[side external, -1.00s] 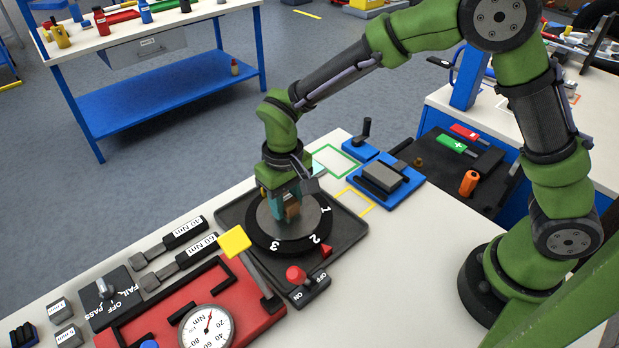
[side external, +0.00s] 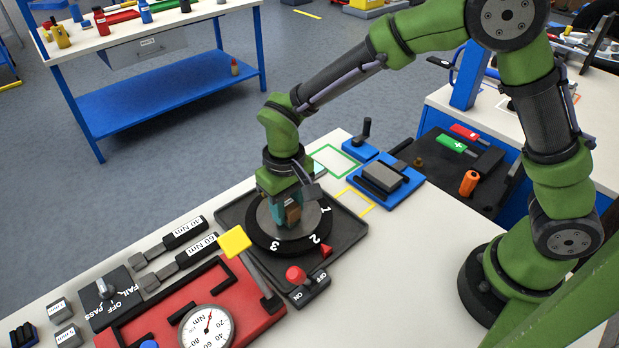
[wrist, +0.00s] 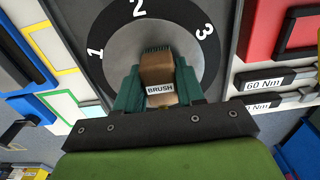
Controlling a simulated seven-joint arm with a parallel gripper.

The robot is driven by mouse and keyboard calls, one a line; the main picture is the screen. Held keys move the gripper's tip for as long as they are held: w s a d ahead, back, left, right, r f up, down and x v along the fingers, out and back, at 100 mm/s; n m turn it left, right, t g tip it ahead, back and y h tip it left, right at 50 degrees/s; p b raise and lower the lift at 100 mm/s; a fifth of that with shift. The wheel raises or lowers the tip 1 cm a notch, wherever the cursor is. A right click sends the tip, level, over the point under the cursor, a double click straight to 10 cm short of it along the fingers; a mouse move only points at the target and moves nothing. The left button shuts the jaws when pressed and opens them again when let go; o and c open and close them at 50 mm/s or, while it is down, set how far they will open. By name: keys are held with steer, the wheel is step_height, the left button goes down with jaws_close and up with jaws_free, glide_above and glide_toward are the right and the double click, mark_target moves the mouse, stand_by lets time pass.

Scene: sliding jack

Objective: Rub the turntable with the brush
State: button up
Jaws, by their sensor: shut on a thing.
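The turntable (side external: 262,238) is a grey disc with a black ring numbered 1, 2 and 3, set in a dark square tray (side external: 345,243). It also fills the upper middle of the wrist view (wrist: 205,30). My gripper (side external: 286,214) is over the disc, pointing down. In the wrist view its teal fingers (wrist: 158,85) are shut on the brush (wrist: 157,70), a brown block labelled BRUSH with dark green bristles. The bristle end is at the grey disc; I cannot tell whether it touches.
A red panel with a dial gauge (side external: 206,328) and two torque wrenches (side external: 180,234) lie to the left. A blue vise-like fixture (side external: 383,178) stands behind right.

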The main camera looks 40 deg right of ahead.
steer(key=shift+s+a, duration=0.45)
steer(key=shift+s, duration=0.3)
steer(key=shift+r, duration=4.1)
